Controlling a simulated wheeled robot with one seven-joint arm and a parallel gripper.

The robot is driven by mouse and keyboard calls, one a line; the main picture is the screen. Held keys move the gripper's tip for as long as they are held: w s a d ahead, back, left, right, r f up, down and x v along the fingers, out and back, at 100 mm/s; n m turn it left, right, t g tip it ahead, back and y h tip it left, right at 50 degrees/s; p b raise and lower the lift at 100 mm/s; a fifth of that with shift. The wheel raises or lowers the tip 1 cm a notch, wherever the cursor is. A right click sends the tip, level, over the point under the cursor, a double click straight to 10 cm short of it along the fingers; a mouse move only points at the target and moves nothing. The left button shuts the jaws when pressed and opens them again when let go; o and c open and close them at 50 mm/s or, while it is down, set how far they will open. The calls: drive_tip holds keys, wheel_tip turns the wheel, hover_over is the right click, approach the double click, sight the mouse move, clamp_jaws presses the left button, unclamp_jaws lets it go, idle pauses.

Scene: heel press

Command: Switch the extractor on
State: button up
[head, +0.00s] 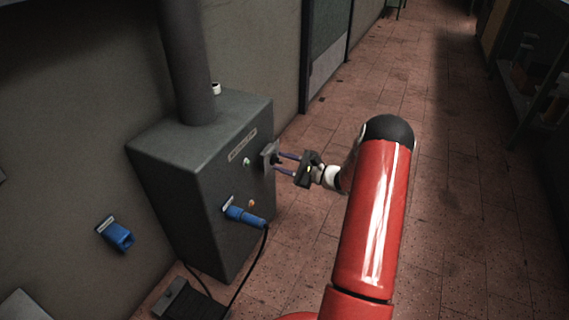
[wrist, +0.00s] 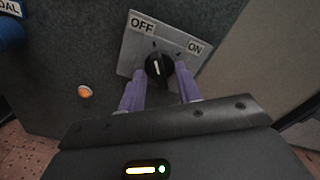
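The extractor switch is a black rotary knob (wrist: 159,69) on a pale plate (wrist: 135,50) marked OFF at left and ON at right. A short white mark on the knob points up, between the labels and nearer OFF. The plate (head: 270,156) also shows on the right part of the grey cabinet's front (head: 185,165). My gripper (wrist: 160,82) reaches the plate, with one purple finger on each side of the knob. The fingers are apart and seem to leave small gaps beside the knob; contact is not clear. My gripper also shows in the head view (head: 279,163).
A thick duct (head: 187,60) rises from the cabinet. A blue plug (head: 247,217) sits in its front, its black cable running to a floor pedal (head: 188,300). A blue wall socket (head: 118,235) is at left. An orange button (wrist: 85,91) is near the knob. The tiled floor (head: 440,180) at right is clear.

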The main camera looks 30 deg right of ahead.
clamp_jaws()
